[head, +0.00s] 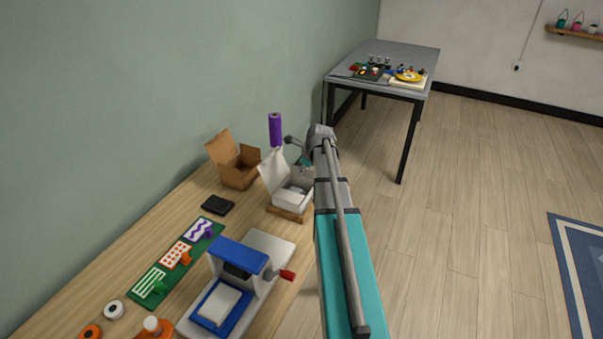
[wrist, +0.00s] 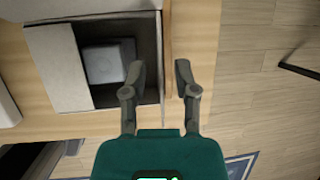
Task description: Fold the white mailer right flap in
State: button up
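The white mailer (head: 292,198) stands open on the wooden bench in the head view, partly hidden by my arm. One pale flap (head: 273,172) stands up on its left side. The wrist view looks down into the mailer's dark inside (wrist: 140,35), where a pale block (wrist: 103,64) lies. A wide pale flap (wrist: 57,68) spreads out to the left. The right flap (wrist: 163,52) shows as a thin upright edge. My gripper (wrist: 160,72) is open, with a finger on either side of that edge in the picture; I cannot tell whether they touch it.
A brown open box (head: 237,168) and a purple cylinder (head: 275,130) stand near the mailer. A black wallet-like item (head: 217,205), a green board (head: 170,268) and a blue-and-white press (head: 238,275) are nearer on the bench. Open floor (head: 450,200) lies to the right.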

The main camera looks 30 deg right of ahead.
jog(key=shift+c, duration=0.2)
grip_shut()
jog(key=shift+a, duration=0.1)
jog(key=shift+s+f, duration=0.1)
